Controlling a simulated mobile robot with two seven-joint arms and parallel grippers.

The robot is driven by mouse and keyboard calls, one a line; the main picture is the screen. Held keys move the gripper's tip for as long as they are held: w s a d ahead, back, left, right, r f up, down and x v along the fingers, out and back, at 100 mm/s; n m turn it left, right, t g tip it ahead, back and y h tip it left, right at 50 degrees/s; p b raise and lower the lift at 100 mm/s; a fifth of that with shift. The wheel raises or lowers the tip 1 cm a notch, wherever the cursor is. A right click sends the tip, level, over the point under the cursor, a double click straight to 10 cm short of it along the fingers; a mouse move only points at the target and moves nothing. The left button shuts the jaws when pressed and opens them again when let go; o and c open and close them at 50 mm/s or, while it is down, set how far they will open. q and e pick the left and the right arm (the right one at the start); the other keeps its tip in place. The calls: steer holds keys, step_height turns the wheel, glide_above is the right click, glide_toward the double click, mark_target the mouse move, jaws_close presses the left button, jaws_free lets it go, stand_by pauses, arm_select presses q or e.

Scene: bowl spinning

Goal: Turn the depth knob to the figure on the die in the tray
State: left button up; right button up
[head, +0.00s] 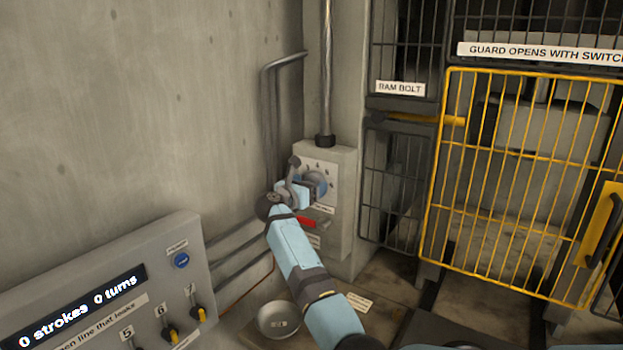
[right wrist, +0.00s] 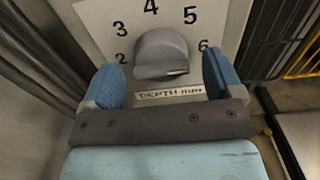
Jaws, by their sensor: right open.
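The grey depth knob (right wrist: 162,55) sits on a pale plate with the figures 2 to 6 around it and a "DEPTH mm" label below. I cannot tell for sure which figure it points to. My right gripper (right wrist: 165,84) is open, with one blue finger on each side of the knob, apart from it as far as I can see. In the head view my right gripper (head: 313,188) is in front of the wall box and partly hides the knob. My left gripper is out of view.
A red handle (head: 306,222) is below the dial on the wall box (head: 345,200). A console (head: 100,290) with a "0 strokes 0 turns" display and several yellow-black switches stands at left. A yellow guard gate (head: 525,190) closes the right side. Pipes run along the wall.

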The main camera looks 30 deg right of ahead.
steer(key=shift+x, duration=0.9)
steer(key=shift+c, duration=0.2)
